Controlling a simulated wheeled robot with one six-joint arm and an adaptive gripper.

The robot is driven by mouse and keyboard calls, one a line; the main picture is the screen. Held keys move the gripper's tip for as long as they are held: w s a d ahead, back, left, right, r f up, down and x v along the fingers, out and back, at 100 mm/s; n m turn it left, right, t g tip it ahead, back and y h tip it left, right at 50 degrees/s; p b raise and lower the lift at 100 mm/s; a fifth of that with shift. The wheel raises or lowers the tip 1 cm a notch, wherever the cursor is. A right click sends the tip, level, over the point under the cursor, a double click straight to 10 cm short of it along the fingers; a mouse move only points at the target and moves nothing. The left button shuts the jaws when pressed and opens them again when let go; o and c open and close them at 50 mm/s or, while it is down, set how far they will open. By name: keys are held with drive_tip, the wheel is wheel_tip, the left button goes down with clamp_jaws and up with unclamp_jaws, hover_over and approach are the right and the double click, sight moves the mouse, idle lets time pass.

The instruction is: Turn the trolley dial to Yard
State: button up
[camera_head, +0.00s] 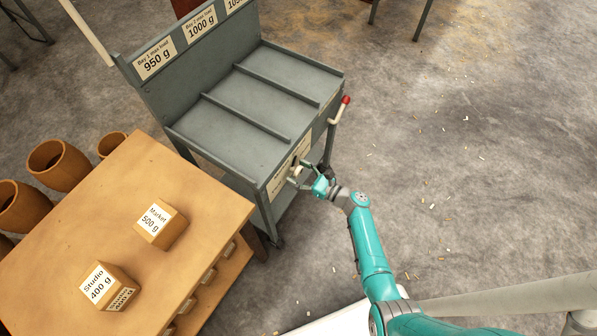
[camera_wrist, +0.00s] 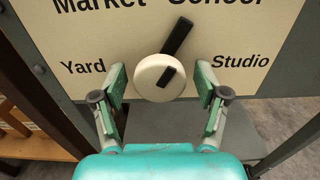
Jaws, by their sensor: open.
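The trolley dial (camera_wrist: 151,81) is a round white knob with a black pointer (camera_wrist: 177,37) on a cream label plate (camera_wrist: 262,30). The pointer leans up and slightly right, its tip just below the word School. Yard is printed left of the knob, Studio right, Market at upper left. My gripper (camera_wrist: 161,77) is open, with one finger on each side of the knob; a gap shows on both sides. In the head view my gripper (camera_head: 310,180) is at the trolley's near end panel, where it partly covers the dial.
The grey trolley (camera_head: 250,95) has empty bays and a red-tipped handle (camera_head: 341,108) right of the dial. A wooden table (camera_head: 200,205) at left carries a Market 500 g block (camera_head: 160,224) and a Studio 400 g block (camera_head: 108,286).

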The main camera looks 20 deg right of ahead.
drive_tip(key=c, duration=1.1)
drive_tip(key=shift+c, duration=0.2)
drive_tip(key=shift+n, duration=0.3)
drive_tip(key=n, duration=0.5)
drive_tip(key=shift+n, duration=0.3)
drive_tip(key=n, duration=0.6)
drive_tip(key=shift+d, duration=0.1)
drive_tip(key=n, duration=0.5)
drive_tip(key=shift+r+n, duration=0.1)
drive_tip(key=shift+n, duration=0.3)
drive_tip(key=n, duration=0.5)
drive_tip(key=shift+n, duration=0.4)
